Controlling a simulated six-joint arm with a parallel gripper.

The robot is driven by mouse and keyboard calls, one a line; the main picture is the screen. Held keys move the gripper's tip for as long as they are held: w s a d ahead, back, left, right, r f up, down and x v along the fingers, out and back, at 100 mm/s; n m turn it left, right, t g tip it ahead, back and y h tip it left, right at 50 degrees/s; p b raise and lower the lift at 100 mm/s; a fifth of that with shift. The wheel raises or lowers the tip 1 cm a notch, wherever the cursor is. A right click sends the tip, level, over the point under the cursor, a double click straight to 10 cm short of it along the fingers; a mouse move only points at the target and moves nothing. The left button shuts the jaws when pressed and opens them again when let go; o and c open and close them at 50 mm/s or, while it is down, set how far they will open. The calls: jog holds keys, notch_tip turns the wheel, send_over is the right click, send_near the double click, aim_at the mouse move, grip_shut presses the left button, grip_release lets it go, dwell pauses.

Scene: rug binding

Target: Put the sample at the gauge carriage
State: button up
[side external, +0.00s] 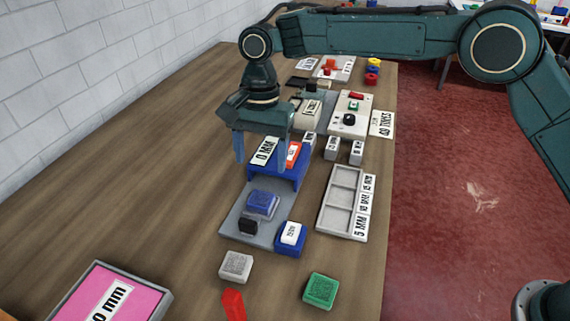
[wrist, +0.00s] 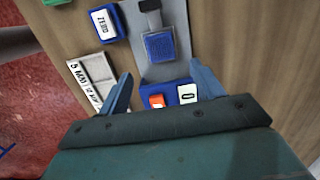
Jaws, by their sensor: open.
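My gripper (side external: 261,158) is open and empty, its fingers pointing down by the blue gauge bridge (side external: 289,180) labelled "0 MM". In the wrist view the gripper (wrist: 162,90) has its fingers spread, with the bridge (wrist: 172,88) between them. A blue textured square (side external: 262,203) lies on the grey gauge plate (side external: 232,222), in front of the bridge; it also shows in the wrist view (wrist: 160,46). A black block (side external: 248,226) sits at the plate's near end. A grey textured sample (side external: 236,266) and a green one (side external: 320,290) lie on the table. Which piece is the carriage is unclear.
A blue block with a white "ZERO" label (side external: 291,236) stands at the plate's near right. A grey compartment tray (side external: 340,198) with mm labels lies right. A red piece (side external: 233,304) and a framed pink card (side external: 108,296) are at the front. The table's left side is bare.

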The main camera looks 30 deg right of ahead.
jog(key=shift+w+d+r, duration=0.1)
jog(key=shift+d+r, duration=0.05)
jog(key=shift+r, duration=1.1)
jog(key=shift+r, duration=0.1)
jog(key=s+d+r+n+t+y, duration=0.1)
jog(key=s+d+r+n+t, duration=0.1)
jog(key=s+d+r, duration=0.6)
jog(key=s+d+r+n+t, duration=0.1)
jog(key=s+d+r+n, duration=0.1)
jog(key=s+d+r, duration=0.5)
jog(key=s+d+f+n+t+h, duration=0.1)
jog(key=s+d+f+n, duration=0.1)
jog(key=s+d, duration=0.6)
jog(key=s+d+f+n+t+h, duration=0.1)
jog(key=s+d+f+n+t, duration=0.1)
jog(key=s+d, duration=0.6)
notch_tip(320, 180, down, 2)
jog(key=shift+s+f+n+t, duration=0.15)
jog(key=shift+s+n+t, duration=0.15)
jog(key=shift+s+n, duration=0.15)
